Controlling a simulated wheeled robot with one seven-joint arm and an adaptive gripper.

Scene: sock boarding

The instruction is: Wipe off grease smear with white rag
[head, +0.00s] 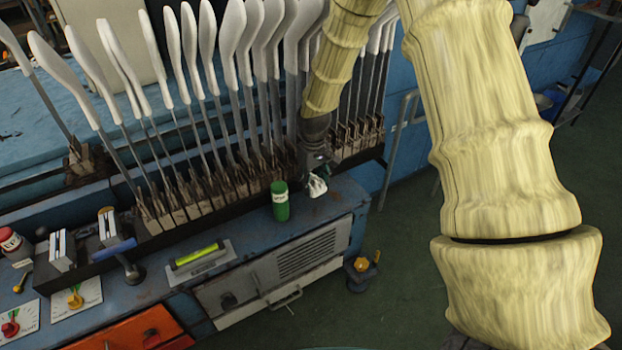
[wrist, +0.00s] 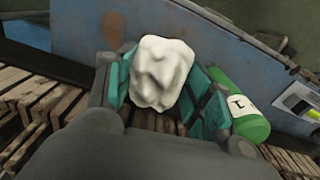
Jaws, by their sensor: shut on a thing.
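My gripper (head: 318,168) is shut on the white rag (head: 317,186), a crumpled white lump at its fingertips. In the wrist view the rag (wrist: 161,73) sits between the green finger pads (wrist: 165,100). The gripper is over the right end of the blue bench top (head: 335,200), just right of the green canister. Whether the rag touches the bench I cannot tell. A faint brownish patch (wrist: 112,28) shows on the blue surface beyond the rag in the wrist view; it may be the grease smear. In the head view I cannot make out the smear.
A green canister (head: 280,202) stands close left of my gripper; it also shows in the wrist view (wrist: 238,105). A row of white sock boards (head: 232,45) stands behind in metal holders. A yellow-green level (head: 200,256) lies further left. The bench edge is close in front.

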